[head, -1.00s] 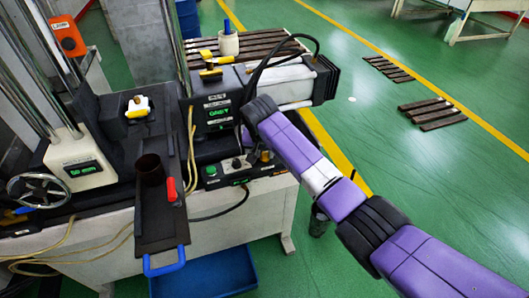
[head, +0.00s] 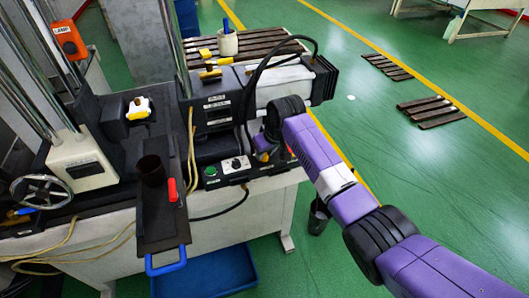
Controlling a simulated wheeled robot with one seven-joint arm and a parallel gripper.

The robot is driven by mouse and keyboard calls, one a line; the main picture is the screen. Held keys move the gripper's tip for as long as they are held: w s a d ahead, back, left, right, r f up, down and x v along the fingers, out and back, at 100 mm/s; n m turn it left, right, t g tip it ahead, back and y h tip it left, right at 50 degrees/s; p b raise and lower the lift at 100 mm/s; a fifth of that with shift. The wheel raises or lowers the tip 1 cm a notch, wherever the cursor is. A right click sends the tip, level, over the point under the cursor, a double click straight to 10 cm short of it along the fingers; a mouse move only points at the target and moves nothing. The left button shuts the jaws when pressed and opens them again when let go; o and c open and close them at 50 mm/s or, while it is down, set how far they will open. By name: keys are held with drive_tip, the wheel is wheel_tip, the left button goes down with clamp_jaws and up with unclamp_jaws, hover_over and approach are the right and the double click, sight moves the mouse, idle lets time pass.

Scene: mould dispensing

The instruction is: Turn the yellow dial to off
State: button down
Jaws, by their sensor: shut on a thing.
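The yellow dial (head: 264,157) is on the right part of the low control panel at the front of the machine. Only a small yellow patch of it shows. My gripper (head: 263,151) is at the dial, at the end of my purple arm, and is shut on it. The fingertips are small and partly hidden by the arm, so the dial's exact angle cannot be told. The displays on the black unit (head: 212,112) and on the white box (head: 82,165) are dark.
A black knob on a white plate (head: 236,163) and a green button (head: 211,170) sit left of the dial. A black cable loops behind my gripper. A dark tray with a blue handle (head: 165,262) juts out at the front. Green floor (head: 400,160) is open to the right.

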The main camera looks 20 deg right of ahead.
drive_tip(key=n, duration=0.1)
drive_tip(key=n+y+b, duration=0.1)
drive_tip(key=n, duration=0.1)
drive_tip(key=shift+w+d+f+n+b, duration=0.1)
drive_tip(key=shift+f+n+b, duration=0.05)
drive_tip(key=shift+n+b, duration=0.15)
drive_tip(key=shift+n+g+y+b, duration=0.55)
drive_tip(key=shift+n+b, duration=0.3)
drive_tip(key=shift+n, duration=0.55)
drive_tip(key=c, duration=1.1)
unclamp_jaws()
drive_tip(key=shift+r, duration=0.25)
drive_tip(key=v, duration=0.7)
drive_tip(key=shift+d+r+b, duration=0.2)
drive_tip(key=shift+r+b, duration=0.05)
drive_tip(key=shift+b, duration=0.15)
